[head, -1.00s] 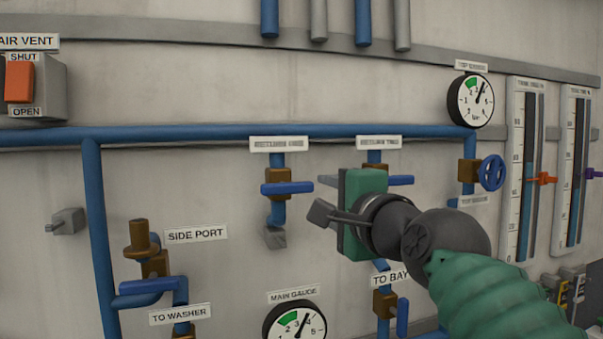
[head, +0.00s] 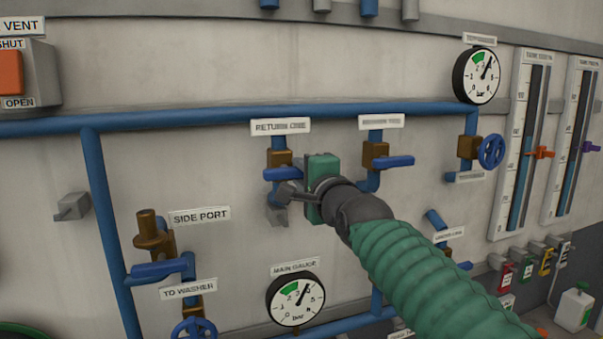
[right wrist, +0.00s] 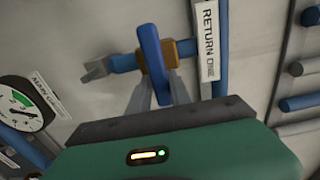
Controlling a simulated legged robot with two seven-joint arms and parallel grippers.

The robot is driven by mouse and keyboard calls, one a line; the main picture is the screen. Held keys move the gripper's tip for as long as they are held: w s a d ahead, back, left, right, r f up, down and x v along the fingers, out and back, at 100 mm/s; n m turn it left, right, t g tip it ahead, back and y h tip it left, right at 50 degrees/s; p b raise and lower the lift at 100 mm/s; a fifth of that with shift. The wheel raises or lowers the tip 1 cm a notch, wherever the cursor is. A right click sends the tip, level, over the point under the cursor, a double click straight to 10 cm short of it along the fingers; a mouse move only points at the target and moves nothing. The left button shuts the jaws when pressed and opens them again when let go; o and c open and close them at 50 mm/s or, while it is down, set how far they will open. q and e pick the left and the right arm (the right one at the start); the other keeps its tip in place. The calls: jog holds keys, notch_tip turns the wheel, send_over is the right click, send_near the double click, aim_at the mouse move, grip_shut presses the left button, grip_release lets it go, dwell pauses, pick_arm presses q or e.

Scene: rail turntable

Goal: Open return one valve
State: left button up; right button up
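The return one valve is a brown body (head: 278,158) with a blue lever handle (head: 284,173) under the sign "RETURN ONE" (head: 281,126). The lever lies across its vertical pipe. In the right wrist view the blue lever (right wrist: 152,60) crosses the brown valve body (right wrist: 185,52), beside the same sign (right wrist: 208,40). My right gripper (head: 284,193) is at the lever, partly hiding the pipe below. In the right wrist view its fingers (right wrist: 161,82) stand on either side of one end of the lever, with a narrow gap. My left gripper is out of view.
A similar valve with a blue lever (head: 395,161) stands just right. The main gauge (head: 295,300) is below, and the side port valve (head: 152,235) is lower left. A blue handwheel (head: 491,150) and a pipe (head: 230,112) are nearby.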

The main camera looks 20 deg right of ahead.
jog(key=shift+a+f, duration=0.15)
jog(key=shift+a, duration=0.25)
jog(key=shift+c, duration=1.2)
jog(key=shift+a, duration=0.7)
grip_shut()
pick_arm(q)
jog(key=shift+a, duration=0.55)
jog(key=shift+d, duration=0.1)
pick_arm(e)
jog(key=shift+d+f, duration=0.1)
jog(key=shift+d, duration=0.05)
